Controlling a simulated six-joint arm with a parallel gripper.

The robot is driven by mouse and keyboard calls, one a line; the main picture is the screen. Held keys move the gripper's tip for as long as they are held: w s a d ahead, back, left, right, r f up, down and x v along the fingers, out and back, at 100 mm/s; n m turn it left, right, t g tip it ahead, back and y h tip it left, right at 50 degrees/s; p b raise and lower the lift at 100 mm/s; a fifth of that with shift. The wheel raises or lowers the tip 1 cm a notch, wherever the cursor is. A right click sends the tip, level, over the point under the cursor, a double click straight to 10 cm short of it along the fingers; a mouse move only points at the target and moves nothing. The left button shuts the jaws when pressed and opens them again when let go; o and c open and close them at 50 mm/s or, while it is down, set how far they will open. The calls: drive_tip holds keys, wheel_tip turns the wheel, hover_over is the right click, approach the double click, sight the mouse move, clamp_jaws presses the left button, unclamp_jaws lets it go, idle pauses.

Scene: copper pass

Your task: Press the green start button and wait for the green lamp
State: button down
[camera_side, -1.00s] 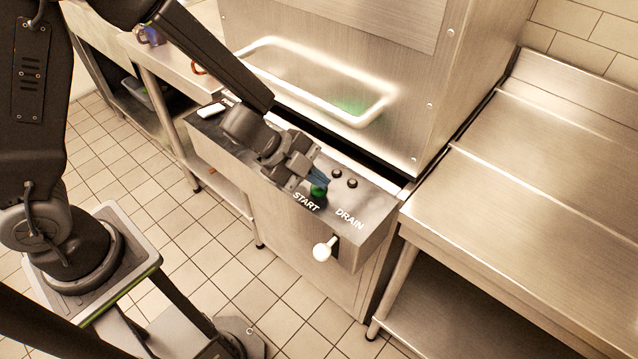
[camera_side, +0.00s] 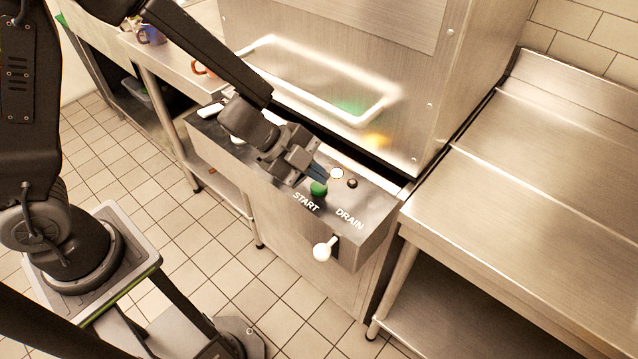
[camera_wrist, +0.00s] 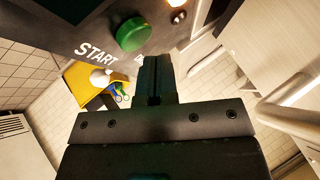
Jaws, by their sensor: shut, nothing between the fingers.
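The round green start button (camera_side: 318,189) stands on the front panel behind the word START. It also shows in the wrist view (camera_wrist: 133,34). My gripper (camera_side: 319,174) is shut and empty, its tips just above and behind the button; they look clear of it, though the gap is hard to judge. Of the two small lamps behind the button, the left lamp (camera_side: 337,173) is lit, whitish, with an amber glow on the machine behind it. The right lamp (camera_side: 352,183) is dark. A lit lamp shows in the wrist view (camera_wrist: 177,3).
A white-knobbed lever (camera_side: 322,252) sticks out of the panel's front, under the word DRAIN. The white handle bar (camera_side: 372,112) of the steel machine rises behind the panel. A bare steel counter (camera_side: 520,180) lies to the right.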

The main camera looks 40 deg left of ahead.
sight(317, 188)
drive_tip(key=shift+r, duration=2.5)
drive_tip(key=shift+w+a+r, duration=0.1)
drive_tip(key=shift+r, duration=0.1)
drive_tip(key=a+r+n+t+y, duration=0.1)
drive_tip(key=r, duration=0.1)
drive_tip(key=w+a+r+n+t+y, duration=0.1)
drive_tip(key=a+r+n+t, duration=0.2)
drive_tip(key=a+r, duration=0.1)
drive_tip(key=shift+w+r+n+t+y, duration=0.25)
drive_tip(key=shift+w+n+t+y, duration=0.05)
drive_tip(key=shift+w+n+y, duration=0.1)
drive_tip(key=s+a+r+n+g+y, duration=0.2)
drive_tip(key=s+a+r+n+y, duration=0.5)
drive_tip(key=s+a+n, duration=0.45)
drive_tip(key=s+d+n+g+h, duration=0.2)
drive_tip(key=s+d+n, duration=0.1)
drive_tip(key=s, duration=0.5)
drive_tip(key=shift+f, duration=0.35)
